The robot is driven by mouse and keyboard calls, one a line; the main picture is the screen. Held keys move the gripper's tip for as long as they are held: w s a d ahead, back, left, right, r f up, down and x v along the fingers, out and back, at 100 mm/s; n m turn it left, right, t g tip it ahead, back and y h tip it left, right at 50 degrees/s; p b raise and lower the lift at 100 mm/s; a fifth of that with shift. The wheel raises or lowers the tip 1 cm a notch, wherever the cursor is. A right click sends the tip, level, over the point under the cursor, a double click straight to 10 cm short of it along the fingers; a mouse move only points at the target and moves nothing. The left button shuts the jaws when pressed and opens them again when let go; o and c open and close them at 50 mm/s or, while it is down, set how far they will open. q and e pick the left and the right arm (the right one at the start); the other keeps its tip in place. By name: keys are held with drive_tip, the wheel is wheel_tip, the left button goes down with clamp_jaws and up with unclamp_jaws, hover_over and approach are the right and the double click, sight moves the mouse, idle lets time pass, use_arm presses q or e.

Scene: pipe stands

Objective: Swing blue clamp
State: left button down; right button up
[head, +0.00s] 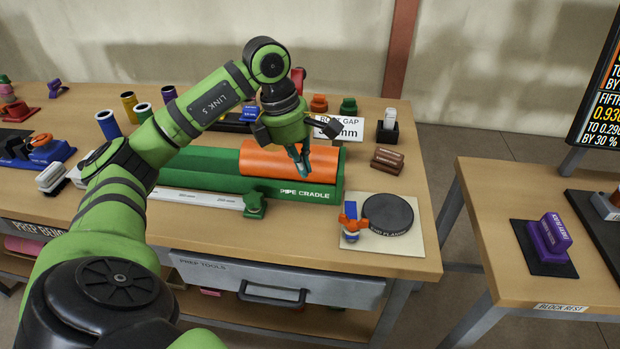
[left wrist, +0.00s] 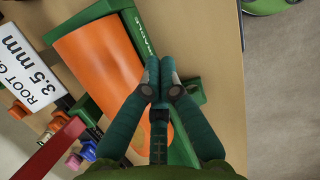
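A small clamp-like piece with a blue body and orange top (head: 351,222) stands on a pale pad beside a dark round flange (head: 388,213). Another small blue piece (head: 250,113) stands behind the cradle; a blue piece also shows in the left wrist view (left wrist: 74,160). I cannot tell for sure which is the blue clamp. My left gripper (head: 304,168) is above the front right part of the orange pipe (head: 277,163), away from both. Its fingertips (left wrist: 160,80) meet with nothing visible between them. My right gripper is not in view.
The orange pipe lies in the green pipe cradle (head: 318,194). A root gap sign (head: 350,128), small orange (head: 319,103) and green (head: 348,106) pieces stand behind it. Brown blocks (head: 387,160) sit to the right. A second table (head: 490,205) stands across a floor gap.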

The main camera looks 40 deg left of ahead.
use_arm(q)
drive_tip(key=p+x, duration=0.2)
drive_tip(key=x, duration=0.7)
drive_tip(key=shift+d+f, duration=0.2)
drive_tip(key=shift+d, duration=0.05)
drive_tip(key=shift+w+d+p, duration=0.9)
drive_tip(key=shift+w+d, duration=0.2)
drive_tip(key=shift+d, duration=0.15)
drive_tip(key=shift+w+d+f, duration=0.1)
drive_tip(key=shift+w+d, duration=0.1)
drive_tip(key=shift+d, duration=0.15)
drive_tip(key=shift+a+f, duration=0.1)
